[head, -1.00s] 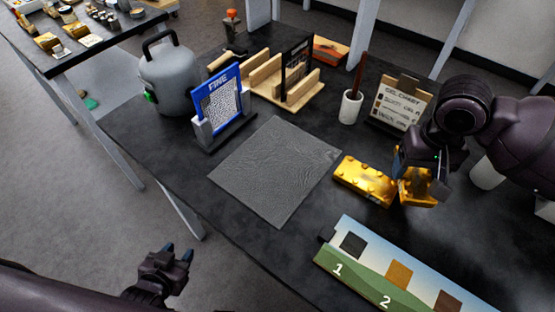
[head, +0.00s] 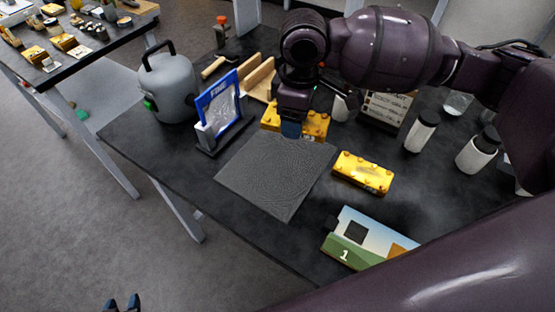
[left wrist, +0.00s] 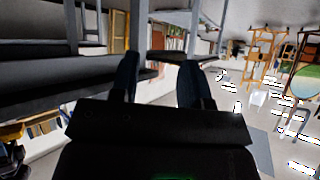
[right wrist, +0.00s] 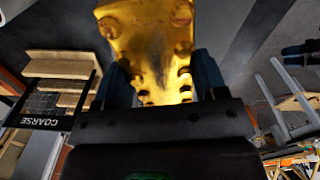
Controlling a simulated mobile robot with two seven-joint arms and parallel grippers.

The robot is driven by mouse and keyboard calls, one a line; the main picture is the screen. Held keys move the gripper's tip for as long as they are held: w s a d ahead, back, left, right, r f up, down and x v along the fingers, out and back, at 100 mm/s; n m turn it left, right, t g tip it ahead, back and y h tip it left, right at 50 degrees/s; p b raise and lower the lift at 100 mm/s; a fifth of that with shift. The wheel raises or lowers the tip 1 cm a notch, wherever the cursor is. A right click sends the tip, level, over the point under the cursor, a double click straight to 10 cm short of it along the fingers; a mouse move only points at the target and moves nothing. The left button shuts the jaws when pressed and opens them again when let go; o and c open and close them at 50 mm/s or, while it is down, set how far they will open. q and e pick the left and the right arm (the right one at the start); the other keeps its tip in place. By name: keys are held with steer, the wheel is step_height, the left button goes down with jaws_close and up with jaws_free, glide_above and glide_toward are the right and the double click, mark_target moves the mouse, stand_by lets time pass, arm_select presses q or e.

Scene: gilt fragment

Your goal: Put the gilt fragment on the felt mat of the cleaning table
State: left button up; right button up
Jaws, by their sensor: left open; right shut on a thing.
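The gilt fragment (head: 314,122), a yellow-gold studded block, is in my right gripper (head: 291,128) by the far edge of the felt mat (head: 270,178). My right gripper is shut on it; in the right wrist view the fragment (right wrist: 150,35) extends out between the fingers, with a dark smudge on its face. The mat is grey, square and bare. I cannot tell how high the fragment is above it. A second similar gold block (head: 363,172) lies on the table right of the mat. My left gripper (head: 122,304) is open and empty, low at the left, away from the table.
A blue-framed FINE screen (head: 218,105) and a grey canister (head: 167,85) stand left of the mat. A wooden rack (head: 258,78) is behind. White dark-capped bottles (head: 421,132) stand at the right.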

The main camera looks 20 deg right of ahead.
steer(key=a+r+n+p, duration=0.1)
steer(key=r+n, duration=0.1)
steer(key=n, duration=0.1)
steer(key=r+n, duration=0.2)
steer(key=n, duration=0.2)
steer(key=a+r+n+p, duration=0.1)
steer(key=r+n, duration=0.2)
steer(key=shift+w+a+n+p, duration=0.2)
steer(key=shift+a+n+p, duration=0.1)
steer(key=shift+a+n, duration=0.1)
steer(key=shift+a+r+n+p, duration=0.15)
steer(key=shift+r+n, duration=0.15)
steer(key=shift+n, duration=0.3)
steer(key=shift+a+r+n+p, duration=0.15)
steer(key=shift+r+n, duration=0.15)
steer(key=shift+n, duration=0.3)
steer(key=shift+a+r+n, duration=0.1)
steer(key=shift+r+n, duration=0.2)
steer(key=shift+n, duration=0.4)
steer(key=shift+f, duration=0.15)
steer(key=b, duration=0.2)
glide_toward(278, 162)
steer(key=shift+a, duration=0.1)
step_height(278, 162, down, 6)
steer(key=shift+f, duration=0.1)
steer(key=shift+f+b, duration=0.3)
steer(key=shift+f, duration=0.1)
arm_select(q)
steer(key=shift+s+a, duration=0.15)
steer(key=shift+s, duration=0.3)
